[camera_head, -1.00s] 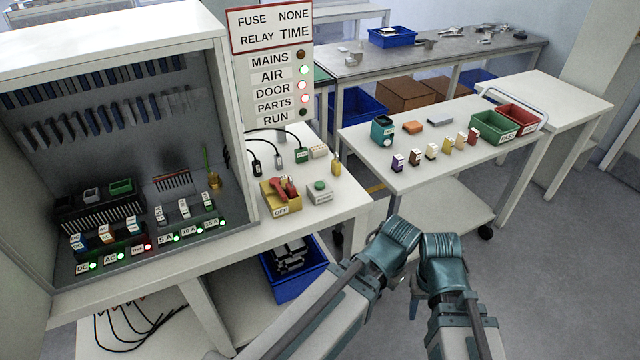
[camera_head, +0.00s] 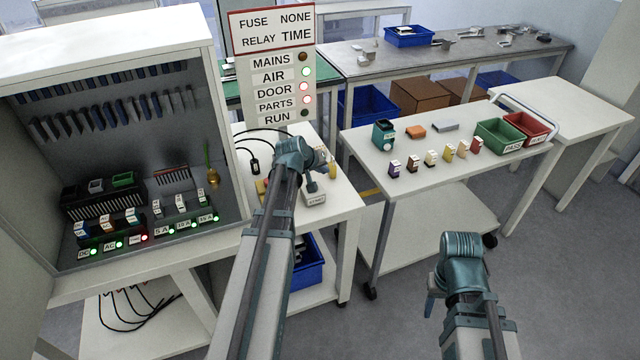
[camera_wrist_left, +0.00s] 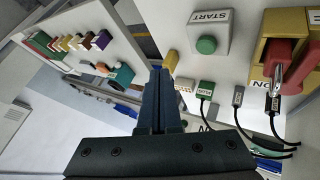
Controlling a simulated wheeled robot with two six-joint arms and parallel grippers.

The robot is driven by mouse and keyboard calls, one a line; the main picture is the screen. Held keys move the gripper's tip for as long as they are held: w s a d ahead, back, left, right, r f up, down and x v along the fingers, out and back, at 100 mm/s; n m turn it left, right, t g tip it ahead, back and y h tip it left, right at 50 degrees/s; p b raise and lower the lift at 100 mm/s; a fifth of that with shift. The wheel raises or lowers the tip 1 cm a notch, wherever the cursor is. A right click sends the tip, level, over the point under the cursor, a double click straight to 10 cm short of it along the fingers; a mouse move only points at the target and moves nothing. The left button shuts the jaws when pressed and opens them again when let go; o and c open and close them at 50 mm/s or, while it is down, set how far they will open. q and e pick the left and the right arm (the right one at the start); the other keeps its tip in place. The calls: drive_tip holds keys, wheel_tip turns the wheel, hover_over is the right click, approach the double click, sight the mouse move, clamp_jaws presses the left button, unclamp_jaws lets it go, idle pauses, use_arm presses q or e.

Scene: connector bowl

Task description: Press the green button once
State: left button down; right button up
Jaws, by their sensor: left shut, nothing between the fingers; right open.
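The green button (camera_wrist_left: 206,44) sits on a small grey box (camera_wrist_left: 209,28) labelled START, clear in the left wrist view. In the head view my left gripper covers the button, and only part of the box (camera_head: 314,198) shows. My left gripper (camera_wrist_left: 160,72) is shut and empty, with its fingertips beside the box and apart from the button in the wrist view. In the head view it (camera_head: 310,186) is over the bench by the box. My right gripper (camera_head: 430,308) is open and empty, low over the floor in front of the cart.
A yellow switch box (camera_wrist_left: 272,46) with a red lever (camera_wrist_left: 285,62) stands beside the START box. Several cabled plugs, including a green one (camera_wrist_left: 205,91), lie close by. A cabinet (camera_head: 130,130) is to the left. A cart (camera_head: 400,190) with coloured parts is to the right.

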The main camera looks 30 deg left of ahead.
use_arm(q)
drive_tip(key=shift+n+t+y, duration=0.4)
drive_tip(key=shift+n+t, duration=0.1)
drive_tip(key=shift+n, duration=0.2)
drive_tip(key=a, duration=0.1)
drive_tip(key=a+r, duration=0.1)
drive_tip(key=a, duration=0.1)
drive_tip(key=w+a, duration=0.1)
drive_tip(key=a, duration=0.1)
drive_tip(key=shift+w+r, duration=0.1)
drive_tip(key=shift+r, duration=0.25)
use_arm(e)
drive_tip(key=shift+w+d+r, duration=0.2)
drive_tip(key=shift+w+d, duration=0.05)
drive_tip(key=shift+d, duration=0.2)
use_arm(q)
drive_tip(key=shift+f, duration=0.1)
use_arm(e)
drive_tip(key=shift+f, duration=0.1)
use_arm(q)
wheel_tip(320, 180, down, 9)
drive_tip(key=b, duration=0.8)
drive_tip(key=shift+b, duration=0.3)
use_arm(e)
wheel_tip(320, 180, down, 9)
use_arm(q)
drive_tip(key=shift+f+b, duration=0.25)
drive_tip(key=shift+b, duration=0.1)
use_arm(e)
drive_tip(key=shift+f, duration=0.2)
